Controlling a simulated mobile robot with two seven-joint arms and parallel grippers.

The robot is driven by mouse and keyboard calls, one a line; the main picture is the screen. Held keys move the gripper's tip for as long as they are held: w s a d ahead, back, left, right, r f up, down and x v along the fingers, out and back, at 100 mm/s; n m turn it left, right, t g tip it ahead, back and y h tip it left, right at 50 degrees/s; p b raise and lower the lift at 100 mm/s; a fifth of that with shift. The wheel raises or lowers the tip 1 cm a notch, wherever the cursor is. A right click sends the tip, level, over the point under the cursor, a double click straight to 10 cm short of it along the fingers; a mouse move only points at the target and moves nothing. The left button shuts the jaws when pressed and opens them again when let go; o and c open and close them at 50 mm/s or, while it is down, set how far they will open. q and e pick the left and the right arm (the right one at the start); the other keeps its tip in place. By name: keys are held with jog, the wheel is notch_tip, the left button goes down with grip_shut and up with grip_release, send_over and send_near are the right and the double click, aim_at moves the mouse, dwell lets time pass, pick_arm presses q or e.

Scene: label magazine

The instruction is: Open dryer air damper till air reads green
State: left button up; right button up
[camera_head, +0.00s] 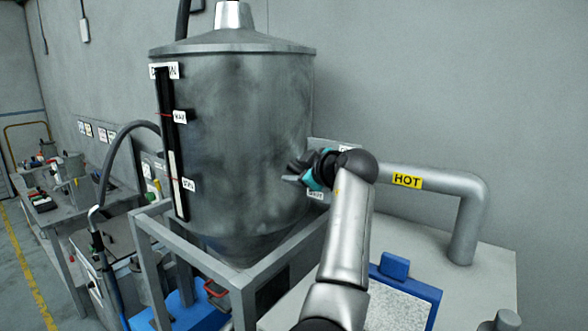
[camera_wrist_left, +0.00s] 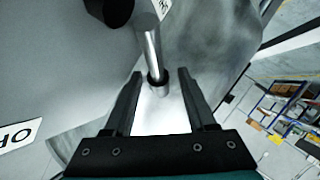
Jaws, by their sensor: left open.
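My left gripper (camera_head: 297,174) is at the right side of the large grey metal hopper (camera_head: 235,110) in the head view. In the left wrist view its two dark fingers (camera_wrist_left: 160,85) are open. A metal rod (camera_wrist_left: 149,45), which looks like the damper lever, has its dark-collared end at the gap between the fingers; I cannot tell whether they touch it. A white label starting "OP" (camera_wrist_left: 16,134) shows at the left of the wrist view. In the head view my gripper and arm hide the lever. No green air reading is visible. My right gripper is not in view.
A thick pipe with a yellow HOT label (camera_head: 407,180) runs right of my arm and bends down. A metal frame (camera_head: 240,285) supports the hopper. A blue-framed tray of pale granules (camera_head: 398,303) lies below. A cluttered workbench (camera_head: 65,205) stands at the far left.

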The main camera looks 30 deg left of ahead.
pick_arm(q)
grip_shut()
dwell(0.3)
dwell(1.1)
